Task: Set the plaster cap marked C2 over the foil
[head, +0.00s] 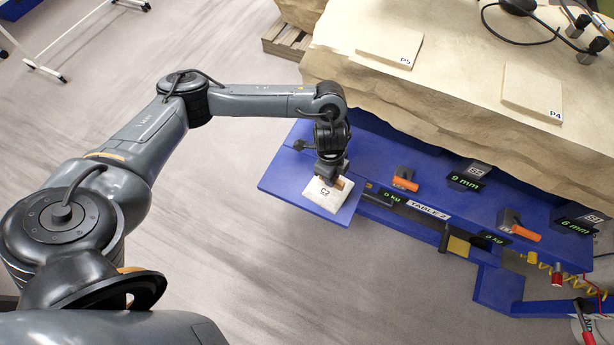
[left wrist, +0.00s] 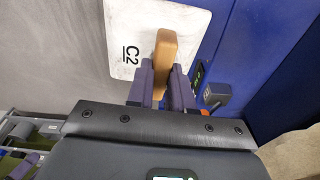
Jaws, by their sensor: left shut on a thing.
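The plaster cap marked C2 (head: 327,196) is a flat, whitish square at the left end of the blue table. It also shows in the left wrist view (left wrist: 122,30), with a tan handle (left wrist: 165,50) standing on it. My left gripper (head: 332,178) is over the cap, and its purple fingers (left wrist: 160,82) are shut on the handle. I cannot tell whether the cap rests on the table or is slightly above it. No foil can be made out. My right gripper is not in view.
The blue table (head: 280,172) carries orange-handled tools (head: 405,179), displays reading 9 mm (head: 467,182) and 6 mm, and a TABLE 2 label (head: 429,210). A large tan block behind it bears plates P5 (head: 390,46) and P4 (head: 532,93).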

